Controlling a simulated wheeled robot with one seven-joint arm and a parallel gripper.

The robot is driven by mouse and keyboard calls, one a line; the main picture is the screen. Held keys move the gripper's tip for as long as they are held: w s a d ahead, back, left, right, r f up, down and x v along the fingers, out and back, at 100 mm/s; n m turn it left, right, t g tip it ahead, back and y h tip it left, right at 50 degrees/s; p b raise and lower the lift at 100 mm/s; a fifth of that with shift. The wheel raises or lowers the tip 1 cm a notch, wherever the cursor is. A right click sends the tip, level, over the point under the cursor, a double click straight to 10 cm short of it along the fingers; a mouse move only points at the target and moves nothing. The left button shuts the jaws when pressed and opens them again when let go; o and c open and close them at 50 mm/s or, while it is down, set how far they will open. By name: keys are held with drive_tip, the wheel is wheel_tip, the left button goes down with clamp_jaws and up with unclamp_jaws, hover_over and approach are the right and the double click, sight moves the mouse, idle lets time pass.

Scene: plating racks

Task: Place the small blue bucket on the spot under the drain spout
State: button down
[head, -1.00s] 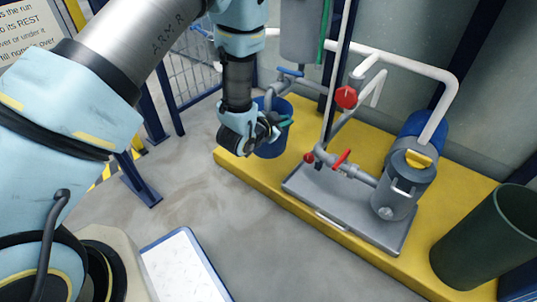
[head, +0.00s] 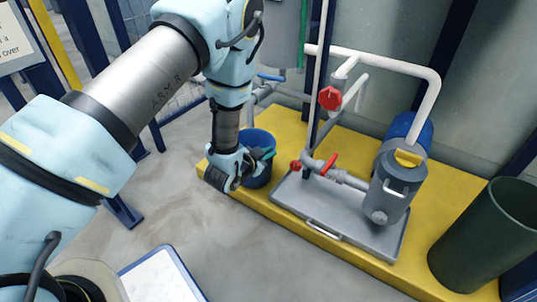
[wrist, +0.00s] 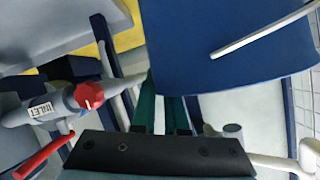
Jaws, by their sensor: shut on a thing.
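The small blue bucket (head: 259,143) is at the left part of the yellow platform in the head view. My gripper (head: 262,155) is shut on its near side. In the wrist view the bucket (wrist: 225,65) fills the upper right, with a pale wire handle across it, and the green fingers of my gripper (wrist: 165,112) meet its edge. The drain pipe with a blue valve handle (head: 270,77) is behind and above the bucket. The spot under the spout is hidden, and I cannot tell whether the bucket touches the platform.
The yellow platform (head: 420,268) carries a grey tray (head: 290,208) with a pump (head: 392,185) and red-handled valves (head: 330,98). A dark green bin (head: 490,235) stands at the right. Bare floor (head: 230,245) lies in front. Blue posts and mesh fencing stand at the left.

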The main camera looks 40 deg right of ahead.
drive_tip(key=shift+f, duration=0.1)
drive_tip(key=c, duration=0.9)
unclamp_jaws()
drive_tip(key=shift+s+a+r, duration=0.1)
drive_tip(key=shift+a+r, duration=0.15)
drive_tip(key=shift+a, duration=0.05)
drive_tip(key=p+v, duration=0.5)
drive_tip(key=v, duration=0.6)
drive_tip(key=shift+a, duration=0.2)
